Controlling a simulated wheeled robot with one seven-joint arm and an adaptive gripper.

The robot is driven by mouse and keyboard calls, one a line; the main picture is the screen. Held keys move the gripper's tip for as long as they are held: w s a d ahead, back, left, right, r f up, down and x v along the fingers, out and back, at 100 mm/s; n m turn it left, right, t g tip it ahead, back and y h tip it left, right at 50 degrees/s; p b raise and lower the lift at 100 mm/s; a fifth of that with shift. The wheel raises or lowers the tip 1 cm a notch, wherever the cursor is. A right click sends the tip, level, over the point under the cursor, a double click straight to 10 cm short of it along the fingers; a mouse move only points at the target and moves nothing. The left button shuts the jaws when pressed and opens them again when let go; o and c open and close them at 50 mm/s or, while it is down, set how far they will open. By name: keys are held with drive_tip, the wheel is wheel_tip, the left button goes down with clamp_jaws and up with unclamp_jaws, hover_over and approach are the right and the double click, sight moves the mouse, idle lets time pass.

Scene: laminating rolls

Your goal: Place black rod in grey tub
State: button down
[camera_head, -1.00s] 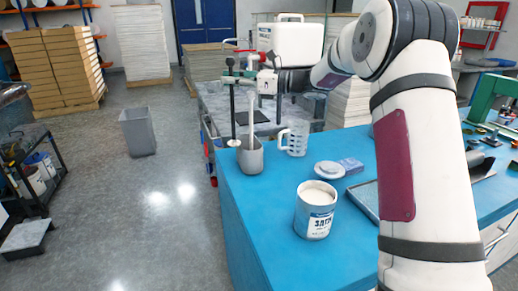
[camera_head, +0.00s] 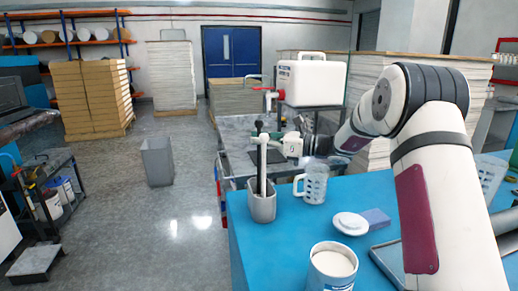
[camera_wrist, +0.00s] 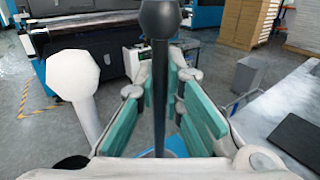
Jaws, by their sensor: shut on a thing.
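The black rod (camera_wrist: 160,62) has a round knob on top and stands upright between the teal pads of my gripper (camera_wrist: 161,108), which is shut on it. In the head view the knob of the rod (camera_head: 259,126) shows above my gripper (camera_head: 273,142). The grey tub (camera_head: 262,206) stands on the blue table near its left edge. The rod runs down to the tub's mouth, and its lower end is hidden. A white rod (camera_head: 263,155) with a faceted head stands in the tub, beside the black one; it also shows in the wrist view (camera_wrist: 75,80).
A clear measuring jug (camera_head: 315,184) stands right of the tub. A white lid (camera_head: 350,223), a blue block (camera_head: 376,218) and an open white can (camera_head: 332,262) are nearer. A grey bin (camera_head: 157,162) stands on the floor. The blue table (camera_head: 285,245) is clear in front of the tub.

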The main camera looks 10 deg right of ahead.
sight(259, 162)
drive_tip(key=shift+f, duration=1.2)
drive_tip(key=c, duration=1.7)
unclamp_jaws()
